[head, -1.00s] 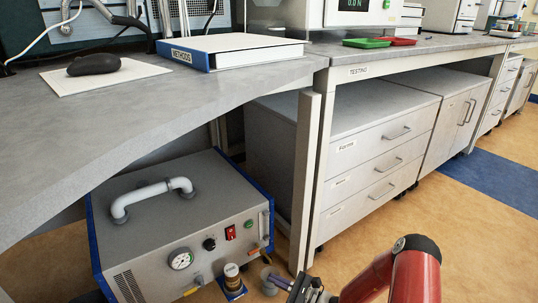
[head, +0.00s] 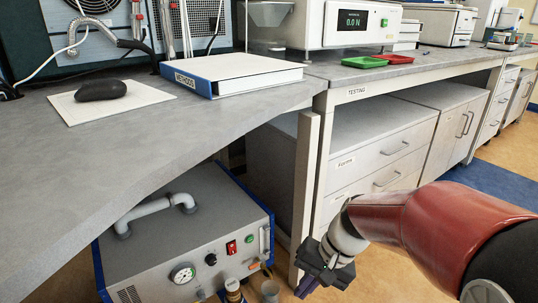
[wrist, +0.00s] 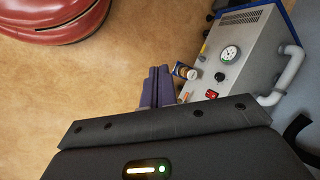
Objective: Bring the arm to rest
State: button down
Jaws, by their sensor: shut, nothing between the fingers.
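My red arm reaches in from the lower right of the head view. My gripper (head: 308,288) hangs below the bench level, in front of the bench leg and to the right of the grey pump unit (head: 205,245). In the wrist view my gripper (wrist: 158,72) has its two purple fingers together, with nothing between them. The floor lies beyond the fingertips. The pump unit, with its gauge and red switch, also shows at the right of the wrist view (wrist: 240,60). The fingertips appear close to its front side; the exact gap cannot be told.
The grey bench (head: 200,125) holds a mouse (head: 101,90) and a binder (head: 238,74). A drawer cabinet (head: 375,155) stands under the testing bench. Open floor (wrist: 70,80) lies left of the fingers.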

jog(key=s+d+r+n+t+h+p, duration=0.1)
jog(key=s+d+r+n+t+h, duration=0.1)
jog(key=s+d+r+t+h, duration=0.3)
jog(key=s+d+r+t, duration=0.1)
jog(key=s+d+r, duration=0.2)
jog(key=r, duration=0.3)
jog(key=shift+s+n+p, duration=0.35)
jog(key=shift+s+n, duration=0.05)
jog(key=shift+s, duration=0.2)
jog(key=shift+r, duration=0.1)
